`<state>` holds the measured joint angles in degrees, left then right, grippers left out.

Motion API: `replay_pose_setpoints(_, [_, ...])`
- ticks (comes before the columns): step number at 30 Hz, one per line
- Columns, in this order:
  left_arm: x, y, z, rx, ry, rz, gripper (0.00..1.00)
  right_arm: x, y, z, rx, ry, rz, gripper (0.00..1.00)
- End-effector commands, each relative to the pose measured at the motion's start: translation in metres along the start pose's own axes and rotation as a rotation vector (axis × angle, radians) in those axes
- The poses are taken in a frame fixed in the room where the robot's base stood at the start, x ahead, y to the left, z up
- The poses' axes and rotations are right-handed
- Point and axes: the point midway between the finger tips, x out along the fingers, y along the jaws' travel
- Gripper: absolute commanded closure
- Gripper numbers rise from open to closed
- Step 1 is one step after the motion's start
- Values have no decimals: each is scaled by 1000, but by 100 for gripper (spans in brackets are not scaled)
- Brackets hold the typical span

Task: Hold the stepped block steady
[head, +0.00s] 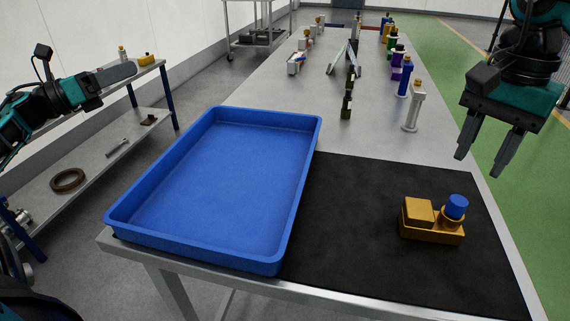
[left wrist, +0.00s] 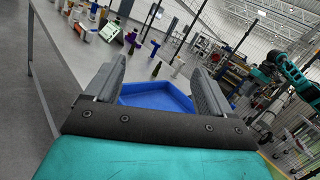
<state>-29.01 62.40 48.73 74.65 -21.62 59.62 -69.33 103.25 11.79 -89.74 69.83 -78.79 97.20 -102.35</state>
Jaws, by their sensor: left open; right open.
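The stepped block (head: 425,232) is orange-yellow and sits on the black mat (head: 360,197) near the table's front right. It has a raised square step at its left and a round collar at its right, with a blue cylinder (head: 457,206) standing in the collar. My right gripper (head: 481,166) hangs open and empty above and behind the block, clear of it, fingers pointing down. My left gripper (head: 118,72) is far to the left, beyond the blue tray and away from the block. In the left wrist view its two fingers (left wrist: 158,70) are spread with nothing between them.
A large empty blue tray (head: 142,249) stands left of the mat. Several coloured fittings, including a grey post (head: 413,108) and a blue one (head: 404,82), stand farther back on the table. A low side shelf (head: 105,148) stands at the left. The mat around the block is clear.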

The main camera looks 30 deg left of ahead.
Motion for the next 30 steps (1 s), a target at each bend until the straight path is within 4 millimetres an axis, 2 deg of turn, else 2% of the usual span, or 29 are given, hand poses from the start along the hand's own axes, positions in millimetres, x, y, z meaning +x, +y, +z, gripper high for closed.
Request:
replay_pose_setpoints(1, [23,-10,-6,-3,19,-42,17,0,0,0,0,0,0,57])
replay_pose_setpoints(6, [81,-42,-46,-20,116,-137,17,0,0,0,0,0,0,57])
replay_pose_setpoints(11, [127,-78,-81,-15,204,-225,17,0,0,0,0,0,0,57])
replay_pose_setpoints(15, [162,-115,-110,8,280,-303,17,0,0,0,0,0,0,57])
replay_pose_setpoints(24, [214,-202,-162,101,428,-473,17,0,0,0,0,0,0,57])
replay_pose_setpoints(30, [231,-259,-192,191,515,-580,17,0,0,0,0,0,0,57])
